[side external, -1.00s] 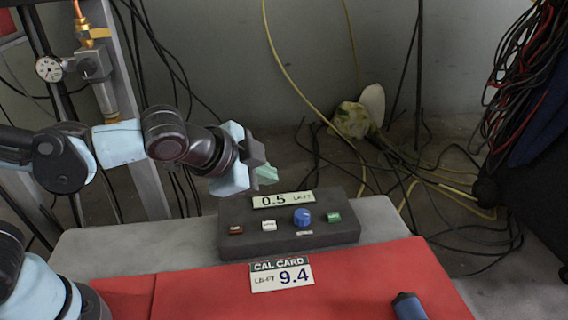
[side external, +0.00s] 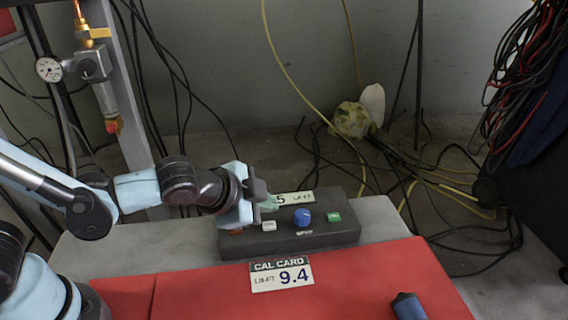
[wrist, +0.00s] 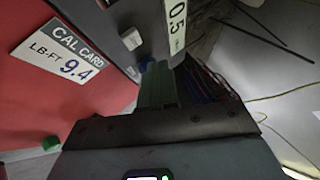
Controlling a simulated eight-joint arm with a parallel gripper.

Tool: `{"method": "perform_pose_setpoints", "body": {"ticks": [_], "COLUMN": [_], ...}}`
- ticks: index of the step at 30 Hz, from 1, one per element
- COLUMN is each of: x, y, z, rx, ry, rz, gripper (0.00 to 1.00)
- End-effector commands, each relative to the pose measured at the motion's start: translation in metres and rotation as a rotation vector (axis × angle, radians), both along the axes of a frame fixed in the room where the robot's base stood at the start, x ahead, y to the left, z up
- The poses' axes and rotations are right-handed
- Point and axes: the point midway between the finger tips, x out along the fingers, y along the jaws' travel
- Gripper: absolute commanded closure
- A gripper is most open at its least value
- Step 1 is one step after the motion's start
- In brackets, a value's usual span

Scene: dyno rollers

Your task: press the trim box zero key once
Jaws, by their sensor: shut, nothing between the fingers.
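The trim box (side external: 330,238) is a dark grey block with a display (side external: 296,198) along its back; my gripper covers part of the reading. On its top are a red-brown key (side external: 237,232), partly hidden by my gripper, a white key (side external: 269,225), a blue knob (side external: 302,217) and a green key (side external: 333,217). Key lettering is too small to read. My gripper (side external: 268,203) is shut and empty, its pale green fingers low over the box, behind the white key. In the wrist view the fingers (wrist: 158,86) point towards the blue knob (wrist: 147,64), with the white key (wrist: 131,38) beyond.
A cal card (side external: 282,274) reading 9.4 LB-FT lies on the red mat (side external: 200,290) in front of the box. A blue-handled item (side external: 408,306) lies at the mat's right. The grey table (side external: 385,218) right of the box is clear. Loose cables hang behind.

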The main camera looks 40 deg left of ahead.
Motion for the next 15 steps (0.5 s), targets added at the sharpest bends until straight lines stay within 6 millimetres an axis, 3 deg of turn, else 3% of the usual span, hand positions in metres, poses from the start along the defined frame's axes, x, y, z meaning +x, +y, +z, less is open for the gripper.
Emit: {"method": "perform_pose_setpoints", "body": {"ticks": [6,15], "x": [0.000,0.000], "y": [0.000,0.000], "z": [-0.015,-0.020], "rx": [0.000,0.000], "ry": [0.000,0.000], "rz": [0.000,0.000], "gripper": [1.00,1.00]}}
